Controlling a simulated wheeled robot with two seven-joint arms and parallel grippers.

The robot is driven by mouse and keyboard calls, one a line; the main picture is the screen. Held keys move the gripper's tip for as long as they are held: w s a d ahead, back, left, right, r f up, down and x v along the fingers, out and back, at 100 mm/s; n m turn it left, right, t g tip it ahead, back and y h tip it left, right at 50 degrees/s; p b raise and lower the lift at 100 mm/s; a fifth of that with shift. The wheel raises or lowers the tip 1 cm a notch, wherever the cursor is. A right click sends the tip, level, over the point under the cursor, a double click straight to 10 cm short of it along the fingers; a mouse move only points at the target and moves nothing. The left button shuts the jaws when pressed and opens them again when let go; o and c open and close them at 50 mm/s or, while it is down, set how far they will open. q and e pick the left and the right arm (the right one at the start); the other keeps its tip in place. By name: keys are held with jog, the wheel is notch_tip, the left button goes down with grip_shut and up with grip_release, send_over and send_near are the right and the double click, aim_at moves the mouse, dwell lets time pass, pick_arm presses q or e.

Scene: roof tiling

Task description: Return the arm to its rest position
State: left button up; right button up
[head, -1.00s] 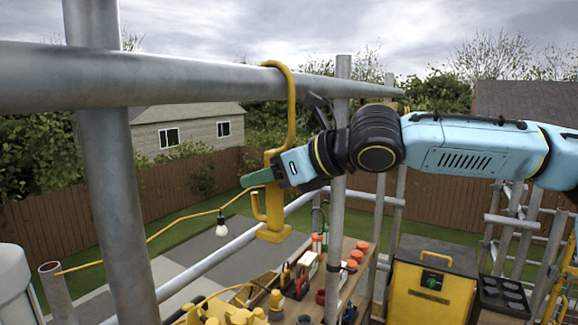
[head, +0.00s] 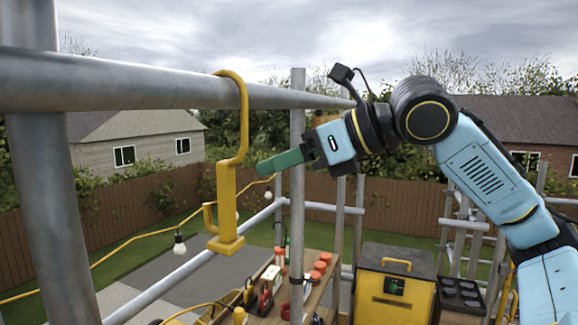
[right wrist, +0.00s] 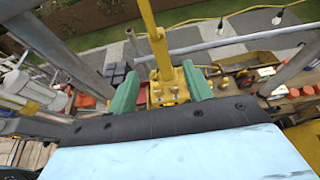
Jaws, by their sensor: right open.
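My right arm (head: 483,170) comes in from the right of the head view, in light blue and black. My right gripper (head: 280,162) has green fingers and stands just right of a yellow hook (head: 228,180), apart from it in the head view. The hook hangs from the horizontal grey scaffold tube (head: 150,82). In the right wrist view the two green fingers (right wrist: 160,92) are spread wide, with the yellow hook (right wrist: 158,45) showing beyond and between them. Nothing is held. My left gripper is not in view.
Upright scaffold tubes (head: 297,200) stand near my right arm. Below are a wooden bench (head: 322,290) with orange-capped items, a yellow box (head: 395,290) and a black tray (head: 462,295). A cable with bulbs (head: 130,240) runs along the left. Open air lies above my right arm.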

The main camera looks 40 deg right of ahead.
jog(key=shift+s+d+r, duration=0.1)
jog(key=shift+s+r, duration=0.05)
jog(key=shift+s, duration=0.1)
